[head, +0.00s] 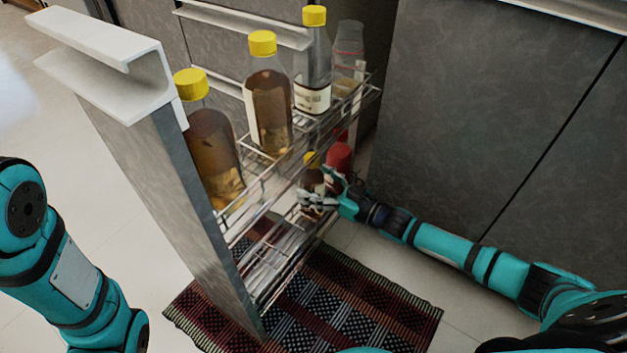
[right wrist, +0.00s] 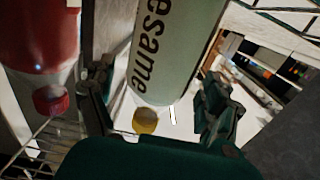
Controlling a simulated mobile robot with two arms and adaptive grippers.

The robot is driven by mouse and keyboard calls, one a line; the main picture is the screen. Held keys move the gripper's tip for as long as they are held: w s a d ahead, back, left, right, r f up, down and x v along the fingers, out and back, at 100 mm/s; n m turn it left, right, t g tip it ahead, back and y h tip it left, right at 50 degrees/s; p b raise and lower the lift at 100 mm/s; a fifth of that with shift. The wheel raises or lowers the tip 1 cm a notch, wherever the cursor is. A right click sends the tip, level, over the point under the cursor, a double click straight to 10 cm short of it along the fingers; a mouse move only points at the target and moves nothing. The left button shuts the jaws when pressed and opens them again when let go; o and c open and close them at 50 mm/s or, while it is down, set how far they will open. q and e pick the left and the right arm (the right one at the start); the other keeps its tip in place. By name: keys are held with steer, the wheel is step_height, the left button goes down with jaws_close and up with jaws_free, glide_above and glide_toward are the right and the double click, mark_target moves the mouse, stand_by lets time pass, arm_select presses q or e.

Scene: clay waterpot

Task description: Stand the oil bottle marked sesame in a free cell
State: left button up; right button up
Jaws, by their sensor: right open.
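The sesame bottle (right wrist: 175,45) has a pale green label reading "esame" and shows upside down in the right wrist view. A yellow cap (right wrist: 145,121) shows at its lower end there. In the head view a dark bottle with a yellow cap (head: 312,179) stands on the lower tier, partly hidden by the rack and my gripper. My right gripper (head: 322,199) is open beside it; in the right wrist view its fingers (right wrist: 158,100) are apart on either side of the bottle. The wire rack (head: 240,222) of the pull-out has two tiers. My left gripper is out of view.
A red bottle (head: 340,157) stands close to my right gripper; it also shows in the right wrist view (right wrist: 38,40). Upper-tier bottles (head: 213,145) (head: 268,100) (head: 313,60) and a clear one (head: 347,55) stand above. The white-handled front panel (head: 150,150) bounds the left side.

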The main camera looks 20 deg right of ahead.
steer(key=v, duration=1.1)
steer(key=shift+r, duration=0.15)
